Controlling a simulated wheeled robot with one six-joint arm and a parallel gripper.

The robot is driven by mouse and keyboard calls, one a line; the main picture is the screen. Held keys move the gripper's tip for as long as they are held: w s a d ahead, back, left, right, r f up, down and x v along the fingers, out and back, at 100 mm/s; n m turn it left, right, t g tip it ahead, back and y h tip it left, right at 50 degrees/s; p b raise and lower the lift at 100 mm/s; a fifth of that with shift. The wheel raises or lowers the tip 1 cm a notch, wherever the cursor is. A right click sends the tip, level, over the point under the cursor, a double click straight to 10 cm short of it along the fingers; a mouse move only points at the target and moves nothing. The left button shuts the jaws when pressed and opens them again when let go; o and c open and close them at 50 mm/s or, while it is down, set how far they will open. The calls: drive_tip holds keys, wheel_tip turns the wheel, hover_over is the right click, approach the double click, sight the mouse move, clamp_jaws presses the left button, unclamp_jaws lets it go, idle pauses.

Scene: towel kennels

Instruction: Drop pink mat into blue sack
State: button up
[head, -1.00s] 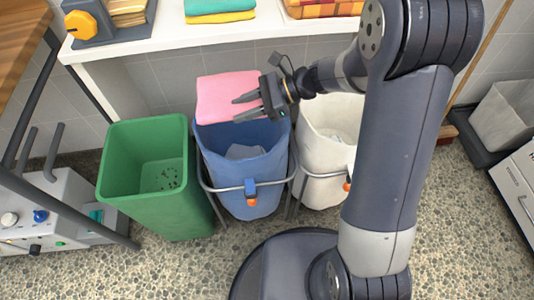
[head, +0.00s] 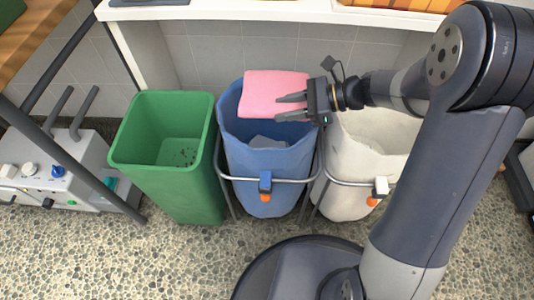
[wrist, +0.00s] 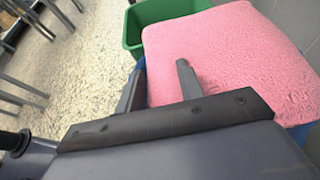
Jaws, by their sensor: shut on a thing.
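The pink mat (head: 272,88) is a folded, soft rectangle held over the back part of the blue sack's mouth. It also fills much of the wrist view (wrist: 220,60). My gripper (head: 292,106) is shut on the mat's right side, coming in from the right. The blue sack (head: 265,178) hangs open in a metal frame with an orange-tipped clip at its front. Some grey cloth (head: 270,142) lies inside it. The mat hides the sack's back rim, and I cannot tell whether it touches the rim.
A green bin (head: 165,165) stands left of the blue sack, with dark bits at its bottom. A white sack (head: 350,180) in a frame stands right of it. A white shelf (head: 240,14) runs behind. A grey machine (head: 60,175) sits at left.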

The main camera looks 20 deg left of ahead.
drive_tip(key=shift+f, duration=0.35)
drive_tip(key=o, duration=1.1)
drive_tip(key=shift+c, duration=0.2)
drive_tip(key=p+v, duration=0.3)
drive_tip(key=v, duration=0.7)
drive_tip(key=shift+d, duration=0.4)
drive_tip(key=shift+a+r, duration=0.1)
